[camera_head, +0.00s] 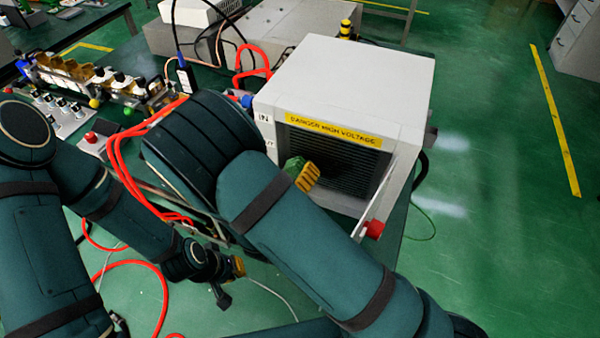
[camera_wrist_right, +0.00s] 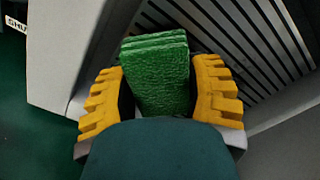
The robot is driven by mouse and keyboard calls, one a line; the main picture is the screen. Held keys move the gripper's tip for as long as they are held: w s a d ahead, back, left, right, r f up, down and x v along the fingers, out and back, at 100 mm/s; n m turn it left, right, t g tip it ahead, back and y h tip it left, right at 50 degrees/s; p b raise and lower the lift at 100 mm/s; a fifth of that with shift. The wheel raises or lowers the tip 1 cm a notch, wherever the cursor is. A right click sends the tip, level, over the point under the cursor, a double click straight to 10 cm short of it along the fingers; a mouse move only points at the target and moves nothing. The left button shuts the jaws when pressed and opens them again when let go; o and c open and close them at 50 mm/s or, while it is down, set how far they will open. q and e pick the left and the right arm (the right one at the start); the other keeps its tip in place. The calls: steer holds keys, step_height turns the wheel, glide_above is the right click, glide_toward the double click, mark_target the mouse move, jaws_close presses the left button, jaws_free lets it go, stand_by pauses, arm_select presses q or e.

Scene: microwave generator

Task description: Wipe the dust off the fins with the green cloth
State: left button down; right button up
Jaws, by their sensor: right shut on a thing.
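The fins (camera_head: 345,160) are dark horizontal slats inside the open front of a white cabinet; they also show as dark slats at the upper right of the right wrist view (camera_wrist_right: 240,38). The green cloth (camera_wrist_right: 156,72) is a folded pad between the yellow fingers of my right gripper (camera_wrist_right: 158,92), which is shut on it. In the head view this gripper (camera_head: 305,176) is in front of the fins, with a bit of green beside it. I cannot tell whether the cloth touches the fins, and no dust is discernible. My left gripper (camera_head: 232,278) is low, left of the cabinet.
The white cabinet (camera_head: 350,70) has a yellow high-voltage label and a panel with a red knob (camera_head: 374,229) at its front right. Red cables (camera_head: 122,165) loop left of it. A control panel (camera_head: 60,112) is at the left. Green floor at the right is clear.

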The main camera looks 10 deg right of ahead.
mark_target(338, 172)
steer(key=shift+x, duration=0.8)
steer(key=shift+d, duration=0.1)
steer(key=shift+s+d+p, duration=0.2)
steer(key=shift+s+d, duration=0.55)
steer(key=shift+d, duration=0.35)
steer(key=shift+s+d+p, duration=0.25)
steer(key=shift+s+d, duration=0.5)
steer(key=shift+d, duration=0.4)
steer(key=shift+s+d+p, duration=0.2)
steer(key=shift+s+d, duration=0.5)
steer(key=shift+d, duration=0.4)
